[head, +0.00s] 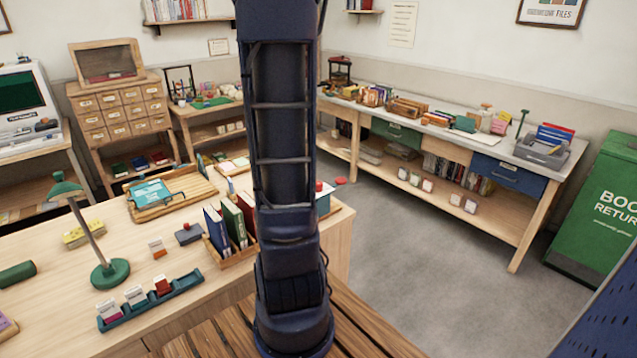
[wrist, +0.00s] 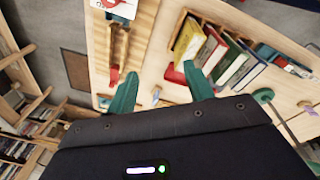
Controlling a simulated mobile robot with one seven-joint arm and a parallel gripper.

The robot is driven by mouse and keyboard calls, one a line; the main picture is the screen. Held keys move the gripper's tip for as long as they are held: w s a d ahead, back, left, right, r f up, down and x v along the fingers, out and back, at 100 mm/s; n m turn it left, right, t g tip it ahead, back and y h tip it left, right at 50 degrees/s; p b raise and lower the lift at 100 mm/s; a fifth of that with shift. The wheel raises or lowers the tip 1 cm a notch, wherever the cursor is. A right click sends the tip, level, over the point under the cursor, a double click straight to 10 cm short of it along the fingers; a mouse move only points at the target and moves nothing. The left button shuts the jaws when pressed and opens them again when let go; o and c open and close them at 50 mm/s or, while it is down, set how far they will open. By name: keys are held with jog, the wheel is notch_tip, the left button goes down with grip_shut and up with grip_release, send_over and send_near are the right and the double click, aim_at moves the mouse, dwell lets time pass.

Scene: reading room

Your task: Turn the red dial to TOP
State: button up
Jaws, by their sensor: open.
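I cannot clearly pick out the red dial or any TOP mark. In the head view a small red knob-like thing (head: 319,186) shows just right of my arm, by a teal-sided box (head: 323,204), partly hidden by the arm. A flat red round thing (head: 340,181) lies just beyond it. Which is the dial, I cannot tell. In the wrist view my gripper (wrist: 160,71) is open, its two green fingers apart with nothing held. A red thing (wrist: 174,76) shows past the fingertips, beside the books. My gripper is not seen in the head view.
A wooden rack (head: 237,258) of upright books stands on the near table, left of my arm. A green lamp-like stand (head: 110,273) and a teal card tray (head: 150,307) are farther left. Open grey floor (head: 410,240) lies to the right, before a long bench (head: 510,200).

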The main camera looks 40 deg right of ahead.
jog(key=s+d+f+n+g, duration=0.1)
jog(key=d+f, duration=0.3)
jog(key=d, duration=0.3)
jog(key=s+d+f+n, duration=0.1)
jog(key=d+f+n, duration=0.1)
jog(key=d+f, duration=0.3)
jog(key=f, duration=0.3)
jog(key=d+f, duration=0.1)
jog(key=f, duration=0.5)
jog(key=shift+w+d+f, duration=0.2)
jog(key=shift+w, duration=0.05)
jog(key=c, duration=1)
